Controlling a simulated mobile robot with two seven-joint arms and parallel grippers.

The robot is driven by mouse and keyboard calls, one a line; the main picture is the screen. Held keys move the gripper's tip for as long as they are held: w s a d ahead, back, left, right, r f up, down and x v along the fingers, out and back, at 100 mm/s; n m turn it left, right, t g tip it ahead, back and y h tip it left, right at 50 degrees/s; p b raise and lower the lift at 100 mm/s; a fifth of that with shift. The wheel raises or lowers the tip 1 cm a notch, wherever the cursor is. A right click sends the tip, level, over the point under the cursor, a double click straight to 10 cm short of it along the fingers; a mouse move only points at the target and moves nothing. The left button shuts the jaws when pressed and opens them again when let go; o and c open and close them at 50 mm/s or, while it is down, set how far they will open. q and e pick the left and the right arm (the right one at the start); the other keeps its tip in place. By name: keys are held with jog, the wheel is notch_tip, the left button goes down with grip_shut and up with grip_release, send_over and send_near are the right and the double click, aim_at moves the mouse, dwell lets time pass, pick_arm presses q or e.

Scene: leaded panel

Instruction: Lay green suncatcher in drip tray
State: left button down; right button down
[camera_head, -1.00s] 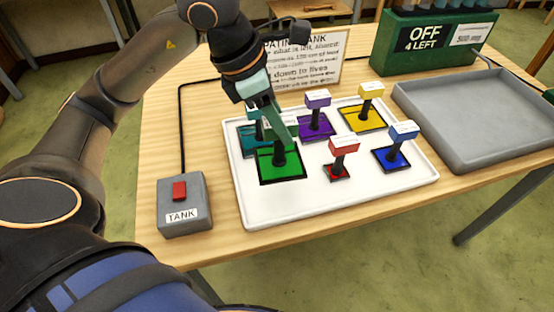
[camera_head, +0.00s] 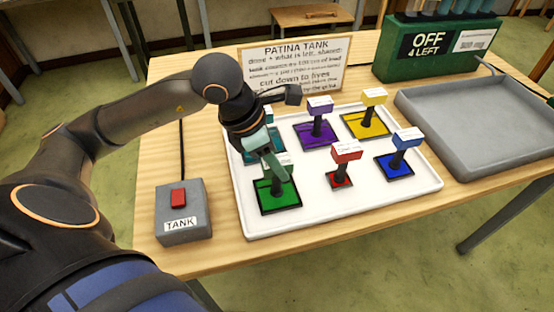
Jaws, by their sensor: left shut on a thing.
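The green suncatcher (camera_head: 278,198) is a flat dark-framed green square with an upright black stem. It is at the near left of the white tray (camera_head: 312,223); whether it touches the tray is hard to tell. My left gripper (camera_head: 275,168) is shut on the top of its stem, and the fingers mostly hide the grip. A grey shallow tray (camera_head: 480,160), likely the drip tray, sits empty at the right of the table. My right gripper is out of view.
Teal (camera_head: 255,148), purple (camera_head: 317,134), yellow (camera_head: 366,124), red (camera_head: 340,180) and blue (camera_head: 395,165) suncatchers stand close by on the white tray. A TANK button box (camera_head: 183,212), a sign (camera_head: 296,68) and a green OFF box (camera_head: 440,52) stand around it.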

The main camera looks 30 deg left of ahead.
pick_arm(q)
jog(key=shift+f, duration=0.2)
jog(key=shift+c, duration=2.2)
grip_release()
jog(key=shift+r, duration=0.1)
jog(key=shift+r, duration=0.25)
jog(key=v, duration=1.1)
jog(key=shift+s+r+p, duration=0.2)
jog(key=shift+r+p, duration=0.15)
jog(key=shift+p, duration=0.05)
